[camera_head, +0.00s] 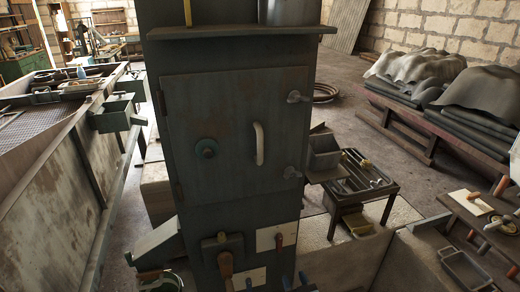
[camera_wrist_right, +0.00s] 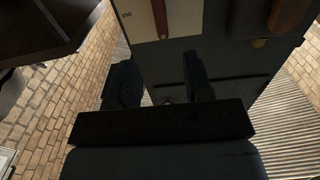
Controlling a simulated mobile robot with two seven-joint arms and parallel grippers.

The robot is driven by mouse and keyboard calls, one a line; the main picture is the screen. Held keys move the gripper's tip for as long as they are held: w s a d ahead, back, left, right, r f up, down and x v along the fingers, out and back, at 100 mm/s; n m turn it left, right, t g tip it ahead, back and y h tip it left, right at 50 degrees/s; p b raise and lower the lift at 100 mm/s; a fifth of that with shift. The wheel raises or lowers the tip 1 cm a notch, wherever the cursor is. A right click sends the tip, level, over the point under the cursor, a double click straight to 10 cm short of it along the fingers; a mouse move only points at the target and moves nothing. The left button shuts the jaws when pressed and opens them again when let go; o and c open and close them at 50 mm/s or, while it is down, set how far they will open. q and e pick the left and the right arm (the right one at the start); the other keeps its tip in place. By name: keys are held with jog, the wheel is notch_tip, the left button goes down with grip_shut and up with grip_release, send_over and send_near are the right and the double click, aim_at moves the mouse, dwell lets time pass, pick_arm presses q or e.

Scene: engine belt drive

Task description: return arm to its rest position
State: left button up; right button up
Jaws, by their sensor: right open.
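My right gripper (camera_wrist_right: 162,88) shows in the wrist view with its two dark fingers apart and nothing seen between them. Beyond the fingers is a dark cabinet face with a white panel and red handle (camera_wrist_right: 162,18) and a brown handle (camera_wrist_right: 290,14). My left gripper is not in view.
A tool table (camera_head: 355,185) stands right of the cabinet. A low bench (camera_head: 480,215) with tools is at the right edge. Covered stacks (camera_head: 470,105) lie along the back wall. A long metal trough (camera_head: 50,160) runs on the left. Open floor (camera_head: 345,120) lies behind.

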jog(key=s+d+r+g, duration=0.1)
jog(key=s+d+g, duration=0.1)
jog(key=s, duration=1.1)
jog(key=s+d+r+g, duration=0.1)
jog(key=s+d+g, duration=0.2)
jog(key=s, duration=1.1)
jog(key=shift+s+r+n+g+h, duration=0.2)
jog(key=shift+r+n+g+h, duration=0.15)
jog(key=shift+g, duration=0.45)
